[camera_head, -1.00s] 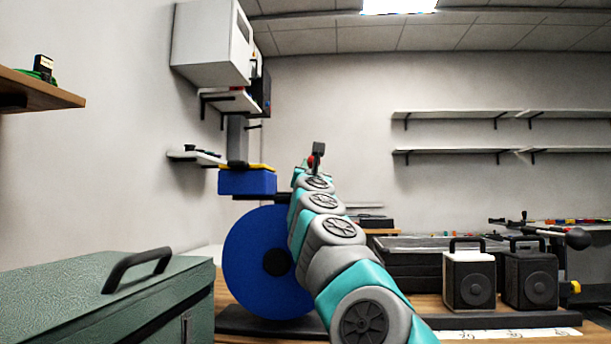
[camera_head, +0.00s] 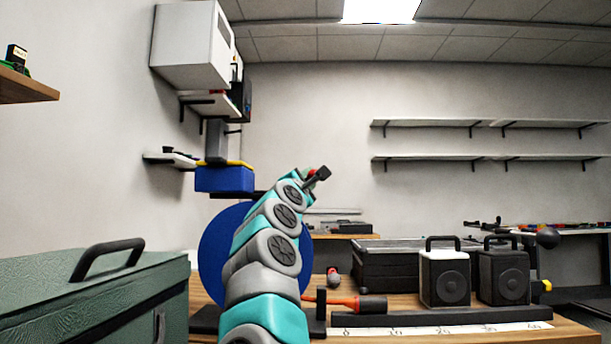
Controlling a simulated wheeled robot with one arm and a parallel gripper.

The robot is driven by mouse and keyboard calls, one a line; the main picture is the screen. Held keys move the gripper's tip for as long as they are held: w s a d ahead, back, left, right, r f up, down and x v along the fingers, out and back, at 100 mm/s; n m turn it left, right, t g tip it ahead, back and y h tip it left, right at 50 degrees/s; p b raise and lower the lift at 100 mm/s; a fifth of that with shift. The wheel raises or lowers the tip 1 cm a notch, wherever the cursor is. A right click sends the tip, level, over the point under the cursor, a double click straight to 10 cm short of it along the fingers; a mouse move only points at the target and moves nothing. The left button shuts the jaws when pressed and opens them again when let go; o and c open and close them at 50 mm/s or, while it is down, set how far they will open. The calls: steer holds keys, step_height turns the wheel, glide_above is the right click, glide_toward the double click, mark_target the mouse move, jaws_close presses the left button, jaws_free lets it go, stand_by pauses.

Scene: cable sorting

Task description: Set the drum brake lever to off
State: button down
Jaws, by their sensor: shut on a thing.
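The blue drum (camera_head: 215,255) stands upright at left of centre. My arm hides its right part. A black post (camera_head: 320,310) stands right of the drum. An orange-red rod with a black grip (camera_head: 372,304) lies level from it to the right. It looks like the brake lever, but I cannot tell whether it is joined to the post. My gripper (camera_head: 318,176) is high above the bench, well apart from that rod. It is shut on a small dark thing. My wrist hides most of it, and its identity is unclear.
Two speaker-like boxes (camera_head: 444,278) (camera_head: 503,277) and a dark case (camera_head: 385,268) stand at right. A green chest (camera_head: 95,300) with a black handle is at left. A blue box (camera_head: 225,179) is above the drum.

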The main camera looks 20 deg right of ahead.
steer(key=shift+s+d+f+m+g+h, duration=0.15)
steer(key=shift+d+m+g+h, duration=0.15)
steer(key=shift+d+m, duration=0.15)
steer(key=c, duration=0.8)
jaws_free()
steer(key=shift+s, duration=0.1)
steer(key=shift+o, duration=0.2)
steer(key=shift+a, duration=0.1)
steer(key=s+a+b, duration=0.6)
steer(key=s+a, duration=0.1)
steer(key=s, duration=0.4)
steer(key=shift+a+f, duration=0.15)
